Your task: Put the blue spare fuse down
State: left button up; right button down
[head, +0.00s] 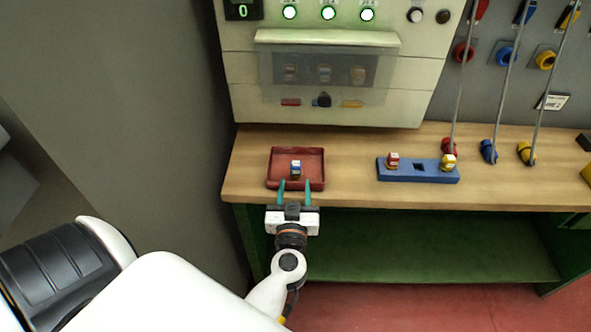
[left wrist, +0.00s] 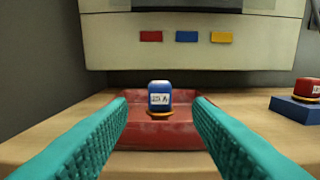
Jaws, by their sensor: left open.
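The blue spare fuse (head: 296,168) stands upright in the red tray (head: 314,158) on the wooden bench. It has a white label and an orange-yellow base, and in the left wrist view the fuse (left wrist: 160,98) is centred between my fingers. My left gripper (head: 294,186) is open, with its two teal fingers at the tray's front edge, apart from the fuse on both sides. The fingers also frame the lower part of the left wrist view (left wrist: 160,135). My right gripper is not in view.
A blue rack (head: 405,175) to the right holds a red fuse (head: 392,160) and a yellow fuse (head: 448,161), with an empty square slot between them. A pale cabinet (head: 330,108) rises behind the tray. Bare bench lies between tray and rack.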

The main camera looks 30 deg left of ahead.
pick_arm(q)
jog(key=shift+v, duration=1.55)
